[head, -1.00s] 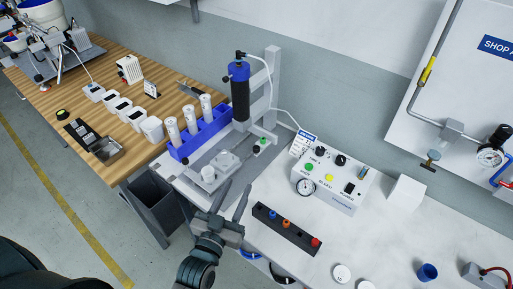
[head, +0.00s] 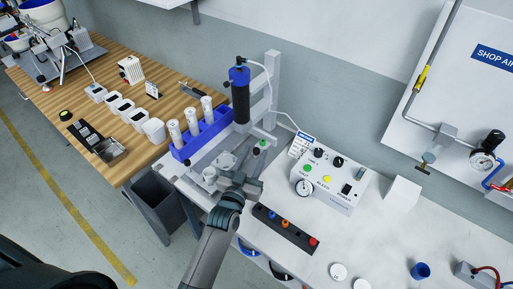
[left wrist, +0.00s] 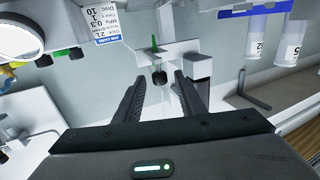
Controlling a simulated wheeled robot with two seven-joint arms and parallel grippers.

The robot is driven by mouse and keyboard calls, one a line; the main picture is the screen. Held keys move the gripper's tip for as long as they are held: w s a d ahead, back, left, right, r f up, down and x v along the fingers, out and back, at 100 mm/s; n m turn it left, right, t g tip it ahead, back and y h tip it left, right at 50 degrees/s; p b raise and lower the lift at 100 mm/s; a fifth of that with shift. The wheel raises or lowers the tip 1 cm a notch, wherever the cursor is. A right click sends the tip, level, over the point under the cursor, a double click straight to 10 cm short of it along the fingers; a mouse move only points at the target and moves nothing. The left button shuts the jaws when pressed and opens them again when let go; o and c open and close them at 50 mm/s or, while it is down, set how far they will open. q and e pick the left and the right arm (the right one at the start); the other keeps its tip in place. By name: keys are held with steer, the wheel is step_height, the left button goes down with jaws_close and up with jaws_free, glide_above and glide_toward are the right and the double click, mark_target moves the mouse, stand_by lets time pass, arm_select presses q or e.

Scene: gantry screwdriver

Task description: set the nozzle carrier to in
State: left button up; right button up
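The gantry dispenser, a black and blue barrel (head: 240,95) on a grey upright, stands at the far edge of the white bench. Low beside it is a bracket with a small green-tipped part (head: 262,144), which I take to be the nozzle carrier. In the left wrist view a dark round knob (left wrist: 159,77) and a green tip (left wrist: 154,43) show on a pale block, ahead of my fingers. My left gripper (head: 247,172) is just in front of the bracket. Its fingers (left wrist: 160,84) are apart, with nothing clearly held between them. Whether they touch the knob I cannot tell. My right gripper is not in view.
A control box (head: 330,183) with gauge and knobs stands right of the gantry. A dark strip with coloured knobs (head: 287,230) lies in front. A blue rack (head: 203,138) of white cartridges stands left. The bench's front right is partly clear.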

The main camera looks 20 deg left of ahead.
arm_select(q)
steer(key=shift+w, duration=1.3)
jaws_close()
steer(key=a, duration=0.1)
steer(key=w+a, duration=0.1)
steer(key=a, duration=0.2)
steer(key=shift+w+a, duration=0.2)
steer(key=shift+w, duration=0.1)
jaws_free()
steer(key=shift+s, duration=0.1)
